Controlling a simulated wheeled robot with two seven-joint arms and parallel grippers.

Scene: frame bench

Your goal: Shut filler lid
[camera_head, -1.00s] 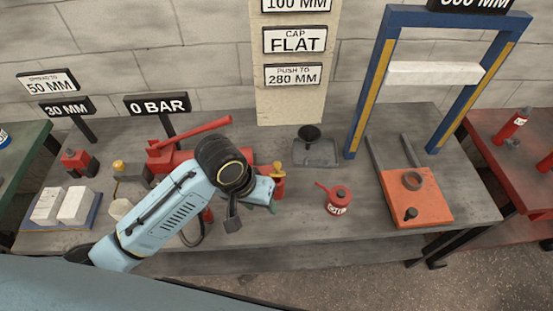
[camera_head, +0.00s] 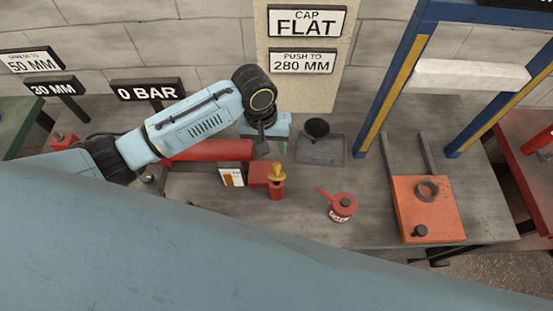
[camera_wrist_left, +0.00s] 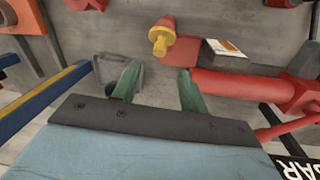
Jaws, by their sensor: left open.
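A red hand pump (camera_head: 210,152) lies on the bench, and its body also shows at the right in the left wrist view (camera_wrist_left: 235,88). At its right end is a red block (camera_head: 259,173); near it stands a red upright piece (camera_head: 277,190) with a yellow top (camera_head: 276,172). The yellow top also shows in the left wrist view (camera_wrist_left: 160,40). I cannot tell which part is the filler lid or whether it is up. My left gripper (camera_head: 277,143) is open and empty behind the red block; its green fingers (camera_wrist_left: 158,75) show apart. My right gripper is not in view.
A grey tray with a black round piece (camera_head: 317,129) lies right of my left gripper. A red can (camera_head: 340,206) stands near the front. A blue press frame (camera_head: 397,75) and an orange plate (camera_head: 428,205) are on the right. Bare bench lies between tray and can.

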